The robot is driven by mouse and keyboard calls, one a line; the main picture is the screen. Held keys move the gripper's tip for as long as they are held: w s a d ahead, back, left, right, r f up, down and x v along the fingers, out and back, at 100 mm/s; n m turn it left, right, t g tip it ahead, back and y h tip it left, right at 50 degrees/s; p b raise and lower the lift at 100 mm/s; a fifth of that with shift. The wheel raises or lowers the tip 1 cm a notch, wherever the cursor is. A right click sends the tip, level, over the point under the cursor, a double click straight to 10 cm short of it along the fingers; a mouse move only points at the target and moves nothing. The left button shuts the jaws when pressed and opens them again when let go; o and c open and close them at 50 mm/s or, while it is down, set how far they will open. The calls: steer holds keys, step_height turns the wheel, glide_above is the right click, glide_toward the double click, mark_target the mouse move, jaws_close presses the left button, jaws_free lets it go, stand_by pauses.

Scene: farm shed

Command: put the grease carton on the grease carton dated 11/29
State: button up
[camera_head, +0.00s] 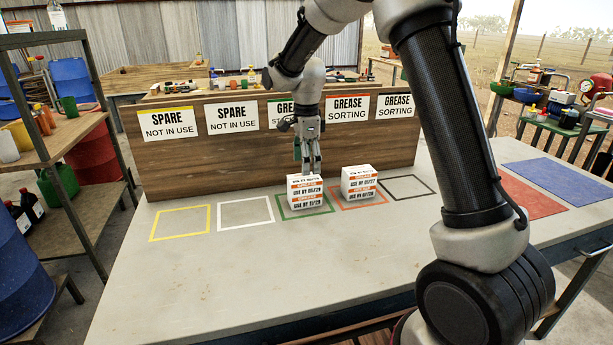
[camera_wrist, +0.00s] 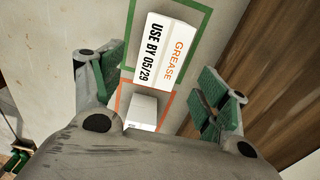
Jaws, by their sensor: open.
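Two white cartons with orange print are stacked in the green outline (camera_head: 283,217). The upper carton (camera_head: 305,184) appears to read 05/29, and the wrist view shows GREASE, USE BY 05/29 on the carton there (camera_wrist: 166,52). The lower carton (camera_head: 308,201) appears to read 11/29. A second stack stands to the right in the orange outline, with an upper carton (camera_head: 358,178) and a lower carton (camera_head: 361,193); its small dates are hard to read. My gripper (camera_head: 312,172) is open and empty, pointing down just behind the green-outline stack. Its spread green-padded fingers show in the wrist view (camera_wrist: 158,90).
Empty yellow (camera_head: 180,222), white (camera_head: 244,212) and black (camera_head: 407,187) outlines lie on the table. A wooden board with signs (camera_head: 270,150) stands behind. Red (camera_head: 515,200) and blue (camera_head: 568,180) mats lie at right. Bare tabletop lies in front of the stacks.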

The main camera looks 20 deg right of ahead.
mark_target(306, 177)
steer(key=s+d+r+n+t, duration=0.1)
steer(key=s+d+r+n, duration=0.2)
steer(key=r, duration=0.4)
steer(key=s+d+r+n, duration=0.2)
steer(key=s+d+r, duration=0.1)
steer(key=s+r, duration=0.3)
steer(key=s+d+n+t, duration=0.1)
steer(key=s+d+n, duration=0.2)
steer(key=s, duration=0.5)
steer(key=s+d+n+t, duration=0.1)
steer(key=s+d+n, duration=0.2)
steer(key=s+n, duration=0.2)
steer(key=s+d+n+t, duration=0.1)
steer(key=s+d+n, duration=0.2)
steer(key=s, duration=0.9)
steer(key=shift+r+n, duration=0.25)
steer(key=shift+n, duration=0.75)
